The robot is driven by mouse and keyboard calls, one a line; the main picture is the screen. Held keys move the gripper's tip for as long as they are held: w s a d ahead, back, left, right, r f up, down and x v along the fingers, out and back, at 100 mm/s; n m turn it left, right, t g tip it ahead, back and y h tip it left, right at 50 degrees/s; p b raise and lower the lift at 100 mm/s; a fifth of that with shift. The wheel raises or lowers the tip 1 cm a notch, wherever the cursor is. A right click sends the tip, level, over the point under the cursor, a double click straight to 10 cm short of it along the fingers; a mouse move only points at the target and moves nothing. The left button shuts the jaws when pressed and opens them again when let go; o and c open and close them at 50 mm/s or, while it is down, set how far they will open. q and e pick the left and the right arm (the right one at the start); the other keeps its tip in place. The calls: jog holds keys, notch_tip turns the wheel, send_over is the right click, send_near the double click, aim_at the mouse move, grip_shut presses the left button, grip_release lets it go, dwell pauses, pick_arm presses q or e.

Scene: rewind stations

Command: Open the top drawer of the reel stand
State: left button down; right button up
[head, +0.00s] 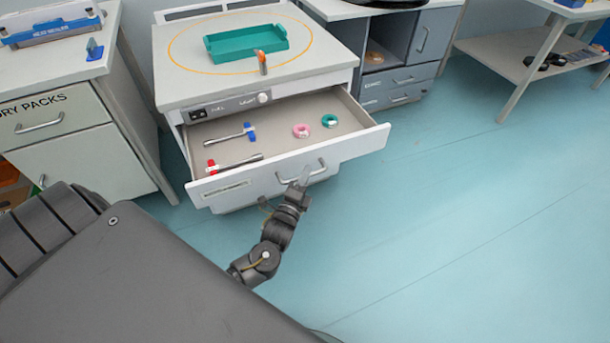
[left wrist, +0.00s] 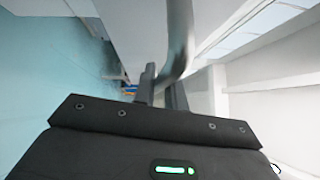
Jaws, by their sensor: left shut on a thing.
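The reel stand (head: 170,80) is a white cabinet in the middle of the head view. Its top drawer (head: 240,187) is pulled well out, and its inside shows. My left gripper (head: 301,178) is at the drawer's front and is shut on the bar handle (head: 318,168). In the left wrist view the handle (left wrist: 180,45) passes between the fingers of my left gripper (left wrist: 162,88). Inside the drawer lie a blue-ended tool (head: 230,136), a red-ended tool (head: 234,164), a pink ring (head: 301,131) and a teal ring (head: 329,120). My right gripper does not show.
A teal tray (head: 246,44) and an orange-topped item (head: 261,62) stand on the stand's top. A drawer cabinet (head: 60,140) is at left, a grey cabinet (head: 436,35) behind at right. The floor (head: 450,220) at right is clear.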

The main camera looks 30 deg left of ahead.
pick_arm(q)
jog(key=c, duration=1.5)
grip_release()
jog(key=shift+o, duration=0.2)
jog(key=shift+s, duration=0.1)
